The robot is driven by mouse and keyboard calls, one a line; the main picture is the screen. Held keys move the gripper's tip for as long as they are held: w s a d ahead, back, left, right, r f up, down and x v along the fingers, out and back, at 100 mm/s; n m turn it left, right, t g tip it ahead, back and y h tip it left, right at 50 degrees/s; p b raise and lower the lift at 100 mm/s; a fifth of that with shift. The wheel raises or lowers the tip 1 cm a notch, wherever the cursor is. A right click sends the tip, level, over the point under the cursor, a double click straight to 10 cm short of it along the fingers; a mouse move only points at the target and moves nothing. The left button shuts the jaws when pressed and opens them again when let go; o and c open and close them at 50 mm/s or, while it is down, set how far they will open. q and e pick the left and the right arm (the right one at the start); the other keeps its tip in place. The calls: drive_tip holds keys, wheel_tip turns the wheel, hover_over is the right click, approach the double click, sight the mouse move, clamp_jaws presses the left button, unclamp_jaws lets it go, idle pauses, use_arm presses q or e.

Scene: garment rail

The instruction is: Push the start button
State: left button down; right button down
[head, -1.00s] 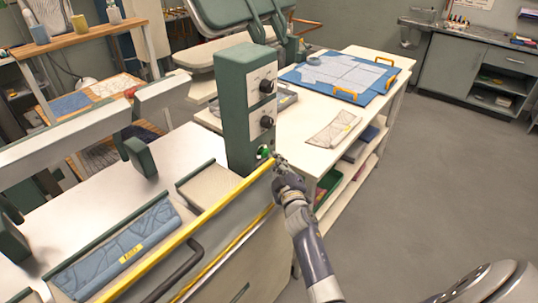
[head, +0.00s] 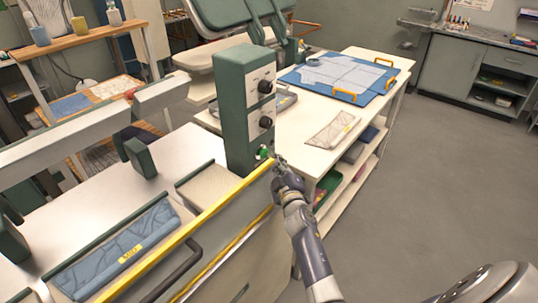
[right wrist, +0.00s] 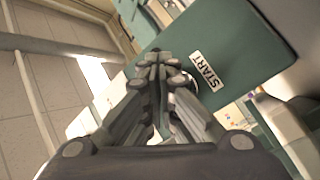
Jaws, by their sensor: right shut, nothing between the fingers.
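The green start button (head: 264,153) is low on the front face of a dark green control box (head: 233,115) with two black knobs above it. In the right wrist view a white START label (right wrist: 203,71) shows on the green panel (right wrist: 235,45), beside my fingertips. My right gripper (head: 279,162) is shut and empty, just right of the button in the head view. In the right wrist view its closed fingertips (right wrist: 160,58) overlap the panel and mostly hide the button. I cannot tell whether they touch it. My left gripper is not in view.
A yellow-edged rail (head: 215,207) runs along the machine front beneath the box. A blue folded garment (head: 130,245) lies on the white bed at left. A table with a blue board (head: 340,77) stands behind. The floor at right is clear.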

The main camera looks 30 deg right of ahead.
drive_tip(key=shift+w+a+r, duration=0.25)
drive_tip(key=shift+a+r, duration=0.15)
drive_tip(key=shift+s, duration=0.1)
drive_tip(key=s, duration=0.1)
drive_tip(key=s+d+p, duration=0.2)
drive_tip(key=s, duration=0.1)
drive_tip(key=shift+s+f, duration=0.1)
drive_tip(key=shift+f, duration=0.3)
drive_tip(key=shift+s+d, duration=0.1)
